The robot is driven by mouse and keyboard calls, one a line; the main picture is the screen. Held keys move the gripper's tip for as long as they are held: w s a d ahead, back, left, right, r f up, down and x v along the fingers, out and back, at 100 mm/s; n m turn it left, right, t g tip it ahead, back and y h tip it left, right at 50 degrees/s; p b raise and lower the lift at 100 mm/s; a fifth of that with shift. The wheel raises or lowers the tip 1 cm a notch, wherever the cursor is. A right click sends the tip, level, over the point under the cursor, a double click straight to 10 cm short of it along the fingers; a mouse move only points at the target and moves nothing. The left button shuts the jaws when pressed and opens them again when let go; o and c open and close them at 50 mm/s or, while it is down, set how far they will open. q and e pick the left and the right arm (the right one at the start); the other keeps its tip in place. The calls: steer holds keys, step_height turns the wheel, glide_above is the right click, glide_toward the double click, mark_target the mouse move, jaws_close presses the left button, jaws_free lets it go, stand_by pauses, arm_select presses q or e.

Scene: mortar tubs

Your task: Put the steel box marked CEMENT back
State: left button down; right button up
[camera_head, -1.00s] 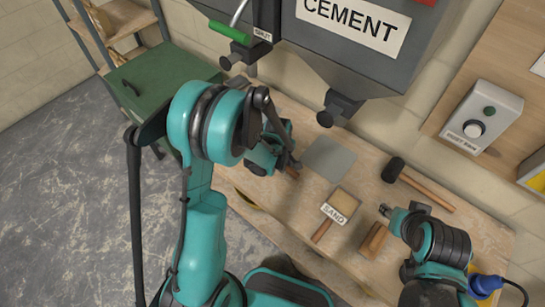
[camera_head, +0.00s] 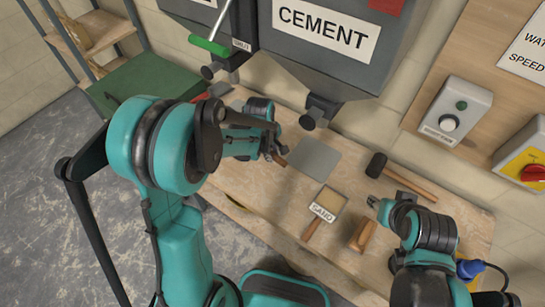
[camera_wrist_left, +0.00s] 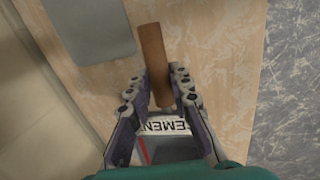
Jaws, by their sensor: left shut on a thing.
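My left gripper (camera_head: 274,150) is shut on a brown wooden handle (camera_wrist_left: 154,65) low over the bench, just left of a grey plate (camera_head: 314,158). In the left wrist view the handle stands between the fingers (camera_wrist_left: 160,95). A steel box with a white CEMENT label (camera_wrist_left: 168,125) shows behind it, between the finger links. In the head view the handle tip (camera_head: 279,161) shows, while the box is mostly hidden by my arm. The grey plate is bare and also shows in the left wrist view (camera_wrist_left: 90,22). My right gripper (camera_head: 374,201) is over the bench's right part, its fingers too small to judge.
A large grey hopper (camera_head: 285,62), also labelled CEMENT, hangs above the bench with its outlet knob (camera_head: 315,112). A SAND scoop (camera_head: 325,208), a wooden block (camera_head: 363,236) and a mallet (camera_head: 408,180) lie on the bench (camera_head: 255,205). Switch boxes (camera_head: 455,110) are on the wall.

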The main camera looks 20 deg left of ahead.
arm_select(q)
steer(key=shift+w+a+f+g+h+b, duration=0.15)
steer(key=shift+f+h+b, duration=0.2)
steer(key=shift+f+b, duration=0.7)
steer(key=shift+s+a+f+g+h+b, duration=0.1)
steer(key=shift+f+h+b, duration=0.2)
steer(key=shift+f+b, duration=0.75)
steer(key=shift+w+a+f+g+h+b, duration=0.15)
steer(key=shift+f+h+b, duration=0.2)
steer(key=shift+f+b, duration=0.7)
steer(key=shift+f+p, duration=0.15)
steer(key=shift+p, duration=0.15)
steer(key=shift+f+b, duration=0.55)
steer(key=shift+f, duration=0.1)
steer(key=c, duration=1.3)
jaws_free()
steer(key=shift+s, duration=0.1)
steer(key=shift+r, duration=0.1)
steer(key=v, duration=1.1)
steer(key=shift+s+a+r, duration=0.1)
steer(key=shift+r, duration=0.25)
